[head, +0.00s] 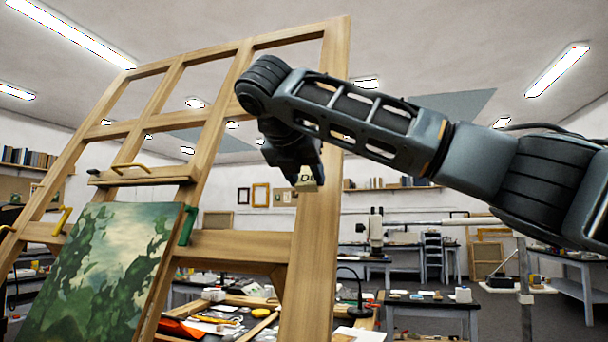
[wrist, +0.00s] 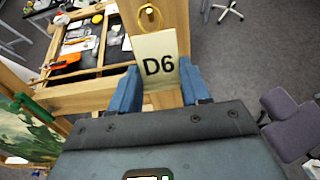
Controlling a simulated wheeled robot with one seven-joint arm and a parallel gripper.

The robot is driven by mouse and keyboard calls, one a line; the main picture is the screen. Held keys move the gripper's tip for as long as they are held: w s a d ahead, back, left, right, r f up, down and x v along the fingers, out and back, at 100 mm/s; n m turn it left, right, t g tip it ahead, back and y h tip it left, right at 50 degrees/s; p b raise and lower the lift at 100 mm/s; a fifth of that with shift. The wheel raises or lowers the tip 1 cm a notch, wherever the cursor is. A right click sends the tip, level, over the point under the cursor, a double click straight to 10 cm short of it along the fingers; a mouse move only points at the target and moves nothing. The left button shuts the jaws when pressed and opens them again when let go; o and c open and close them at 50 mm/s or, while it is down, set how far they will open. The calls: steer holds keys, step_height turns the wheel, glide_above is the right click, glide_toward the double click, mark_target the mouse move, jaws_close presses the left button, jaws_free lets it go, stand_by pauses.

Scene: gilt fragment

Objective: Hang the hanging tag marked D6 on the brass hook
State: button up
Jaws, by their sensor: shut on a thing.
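My gripper (head: 303,170) is shut on the pale hanging tag (wrist: 155,62) marked D6. In the wrist view the tag stands between the two blue fingers (wrist: 158,80), with its lettering facing the camera. A yellow loop (wrist: 150,14) shows above the tag's top edge. In the head view the tag (head: 307,178) is partly hidden by the gripper and hangs in front of the easel's right post. A brass-coloured bent piece (head: 130,167) sits on the easel's small ledge, left of the gripper; I cannot tell surely if it is the brass hook.
The wooden easel (head: 312,240) fills the left and middle. Its lower part carries a green painting (head: 95,270), with a green clamp-like piece (head: 187,226) and a yellow one (head: 62,220) beside it. Behind is a cluttered worktable (head: 215,325). Open air lies between gripper and ledge.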

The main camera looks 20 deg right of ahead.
steer(key=shift+w+d, duration=0.35)
steer(key=shift+w, duration=0.2)
steer(key=shift+w+d+f, duration=0.1)
steer(key=shift+f, duration=0.5)
steer(key=shift+w+d+f+t+h+b, duration=0.3)
steer(key=shift+f+t+h+b, duration=0.3)
steer(key=shift+b, duration=0.35)
steer(key=shift+w+d+f+t+h+b, duration=0.2)
steer(key=shift+w+f+t+h+b, duration=0.2)
steer(key=shift+t+b, duration=0.45)
steer(key=shift+w+d+f+t+h+b, duration=0.35)
steer(key=shift+t+h+b, duration=0.2)
steer(key=shift+b, duration=0.45)
steer(key=o, duration=1.2)
steer(key=shift+a, duration=0.1)
steer(key=shift+c, duration=0.2)
steer(key=shift+s+a, duration=0.1)
steer(key=shift+s, duration=0.05)
